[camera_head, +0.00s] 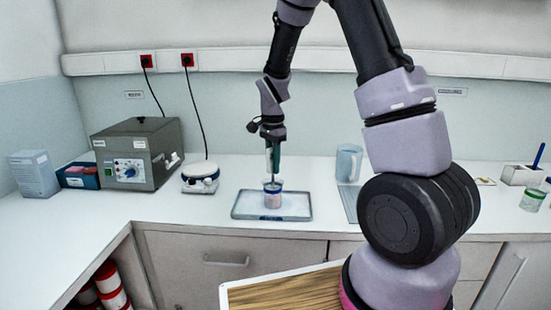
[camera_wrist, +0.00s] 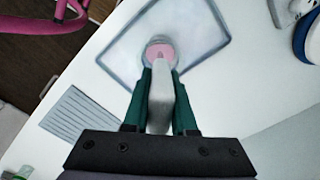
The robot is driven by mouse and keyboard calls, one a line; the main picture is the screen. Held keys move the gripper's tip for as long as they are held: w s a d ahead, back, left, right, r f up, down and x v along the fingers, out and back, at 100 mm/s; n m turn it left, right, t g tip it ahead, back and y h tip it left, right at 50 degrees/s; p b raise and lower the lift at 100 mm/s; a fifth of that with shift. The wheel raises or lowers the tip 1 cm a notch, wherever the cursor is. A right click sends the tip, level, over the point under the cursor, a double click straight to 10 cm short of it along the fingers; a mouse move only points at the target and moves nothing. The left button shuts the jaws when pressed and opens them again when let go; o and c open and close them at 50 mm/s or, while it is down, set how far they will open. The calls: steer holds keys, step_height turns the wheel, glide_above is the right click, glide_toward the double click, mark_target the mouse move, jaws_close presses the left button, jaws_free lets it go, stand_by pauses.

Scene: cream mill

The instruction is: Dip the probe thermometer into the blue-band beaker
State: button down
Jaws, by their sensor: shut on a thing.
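A small clear beaker with a blue band and pink contents (camera_head: 273,199) stands on a shallow grey tray (camera_head: 240,212). It also shows in the wrist view (camera_wrist: 160,42), just beyond my fingertips. My gripper (camera_head: 272,168) hangs straight above the beaker, pointing down. Its green fingers (camera_wrist: 160,78) are shut on the probe thermometer, whose pale grey body (camera_wrist: 159,105) lies between them. The thermometer's thin dark stem (camera_head: 273,180) runs down to the beaker's mouth and lines up with the pink contents. I cannot tell how deep its tip is.
A grey control box (camera_head: 138,155) and a small white device (camera_head: 200,178) stand left of the tray. A clear jug (camera_head: 348,163) stands to the right. A green-banded beaker (camera_head: 533,200) and white pen holder (camera_head: 521,175) are far right. The counter around the tray is mostly clear.

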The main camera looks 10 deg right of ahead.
steer(key=shift+r, duration=5.7)
steer(key=m, duration=0.5)
steer(key=shift+f, duration=0.1)
